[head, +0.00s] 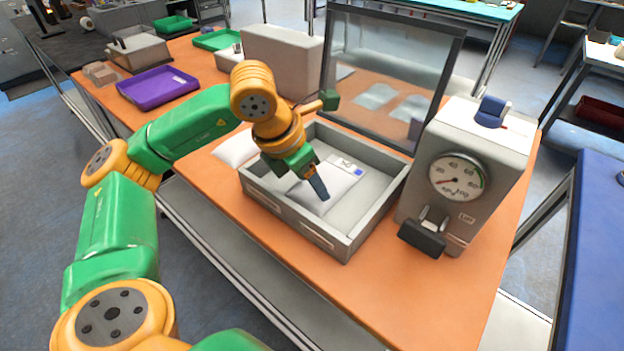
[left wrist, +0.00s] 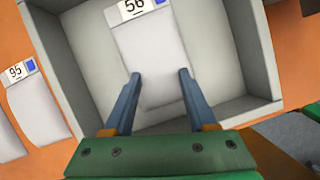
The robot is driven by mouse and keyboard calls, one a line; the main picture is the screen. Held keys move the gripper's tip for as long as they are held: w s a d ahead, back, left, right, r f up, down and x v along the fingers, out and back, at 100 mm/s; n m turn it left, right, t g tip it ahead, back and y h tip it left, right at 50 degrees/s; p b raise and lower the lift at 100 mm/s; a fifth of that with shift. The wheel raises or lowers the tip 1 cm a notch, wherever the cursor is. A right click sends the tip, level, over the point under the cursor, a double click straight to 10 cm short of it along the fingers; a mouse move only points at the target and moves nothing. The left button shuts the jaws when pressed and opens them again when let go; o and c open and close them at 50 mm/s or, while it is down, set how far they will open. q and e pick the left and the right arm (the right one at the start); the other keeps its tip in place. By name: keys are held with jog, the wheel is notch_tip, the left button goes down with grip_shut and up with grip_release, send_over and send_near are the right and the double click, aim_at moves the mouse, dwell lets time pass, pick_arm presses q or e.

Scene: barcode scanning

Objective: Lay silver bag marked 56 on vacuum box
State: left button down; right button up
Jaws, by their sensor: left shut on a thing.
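The silver bag marked 56 (head: 341,187) is pale grey, with a white and blue label at its far end. It is inside the open vacuum box (head: 367,225), and the label shows in the left wrist view, where the bag (left wrist: 150,52) extends between my fingers. My left gripper (head: 321,190) points down into the box and is shut on the bag's near part. I cannot tell whether the bag rests fully on the box floor. The box's clear lid (head: 392,65) stands raised at the back. My right gripper is not in view.
A bag marked 95 (left wrist: 34,105) lies on the orange table just left of the box. A grey gauge unit (head: 477,150) with a lever stands close on the right. A purple tray (head: 158,88), green trays and a grey block (head: 282,58) are farther left and back.

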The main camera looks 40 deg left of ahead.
pick_arm(q)
jog(key=shift+f, duration=0.2)
jog(key=shift+c, duration=1)
grip_release()
jog(key=shift+r, duration=0.1)
jog(key=shift+r, duration=0.1)
jog(key=shift+r, duration=0.25)
jog(key=p+v, duration=0.2)
jog(key=v, duration=0.9)
jog(key=shift+s+r, duration=0.25)
jog(key=shift+s, duration=0.05)
jog(key=shift+a, duration=0.1)
